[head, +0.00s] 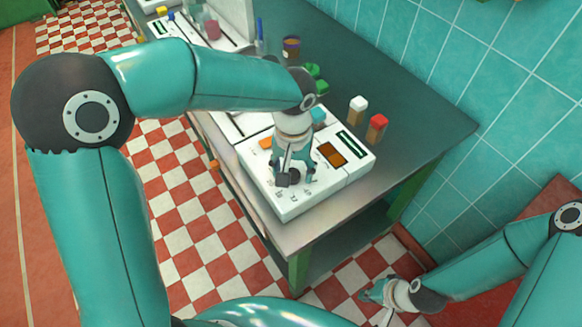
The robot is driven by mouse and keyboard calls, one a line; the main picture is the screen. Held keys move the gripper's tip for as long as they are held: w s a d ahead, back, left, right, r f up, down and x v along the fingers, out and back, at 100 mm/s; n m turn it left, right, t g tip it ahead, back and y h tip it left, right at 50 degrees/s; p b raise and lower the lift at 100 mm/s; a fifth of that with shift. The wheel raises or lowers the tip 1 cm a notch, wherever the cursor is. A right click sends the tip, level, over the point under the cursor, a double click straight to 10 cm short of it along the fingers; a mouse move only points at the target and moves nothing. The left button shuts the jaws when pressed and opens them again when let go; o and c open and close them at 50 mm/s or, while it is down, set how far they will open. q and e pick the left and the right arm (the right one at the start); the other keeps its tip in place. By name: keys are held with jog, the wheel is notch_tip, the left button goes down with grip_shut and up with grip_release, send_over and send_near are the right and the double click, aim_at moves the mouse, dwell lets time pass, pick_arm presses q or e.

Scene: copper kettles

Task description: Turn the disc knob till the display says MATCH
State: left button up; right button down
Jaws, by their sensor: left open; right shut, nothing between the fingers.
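A white device (340,175) sits on the near end of the bench. It has a dark narrow display (351,144) at its right, with greenish marks too small to read. Beside the display is a brown-orange window (331,154). My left gripper (296,177) is open and points down over the front left part of the device. The disc knob cannot be made out; the gripper covers that area, and I cannot tell whether the fingers touch a knob. My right gripper (373,292) is shut and empty, low over the floor, away from the bench.
A white-topped block (357,108) and a red-topped block (377,127) stand just behind the device. Green items (316,80) and a dark jar (291,48) stand farther back. Another white device (172,38) is at the far end. A tiled wall (500,70) borders the bench on the right.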

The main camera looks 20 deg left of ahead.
pick_arm(q)
jog(key=shift+c, duration=0.2)
jog(key=c, duration=1.1)
jog(key=shift+a, duration=0.1)
jog(key=shift+m, duration=0.4)
jog(key=m, duration=0.2)
jog(key=shift+m, duration=0.3)
jog(key=m, duration=0.4)
jog(key=shift+d+m, duration=0.2)
jog(key=shift+m, duration=0.2)
